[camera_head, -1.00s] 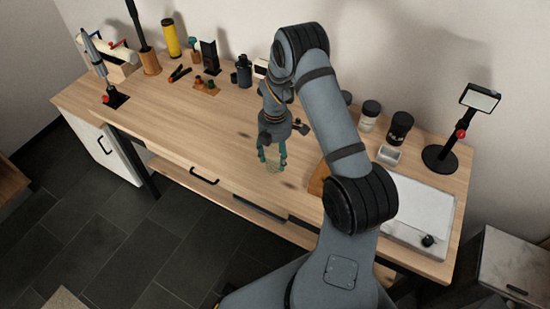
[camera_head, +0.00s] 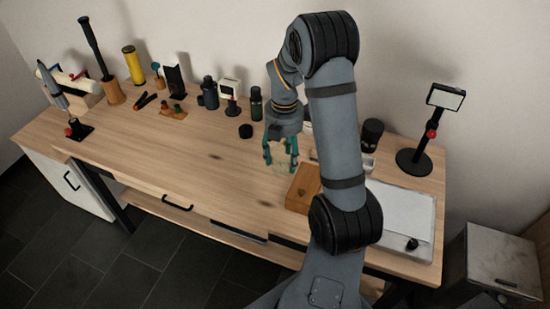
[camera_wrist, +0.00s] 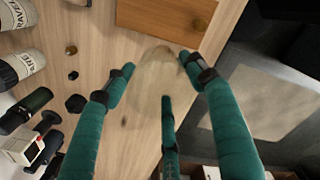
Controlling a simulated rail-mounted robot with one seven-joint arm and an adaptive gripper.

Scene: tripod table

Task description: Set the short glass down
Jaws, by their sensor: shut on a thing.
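The short glass (camera_head: 281,160) is clear and faint between the teal fingers of my gripper (camera_head: 281,152), over the right middle part of the wooden table (camera_head: 180,175). In the wrist view, the fingers of my gripper (camera_wrist: 158,78) close around the glass (camera_wrist: 155,82) from several sides. The glass looks roughly upright. I cannot tell whether its base touches the tabletop or hangs a little above it.
A brown wooden block (camera_head: 303,188) lies just right of the glass, also close by in the wrist view (camera_wrist: 165,16). A small black lid (camera_head: 246,131) and several bottles stand behind. A white tray (camera_head: 405,215) is at right. The table left of the glass is clear.

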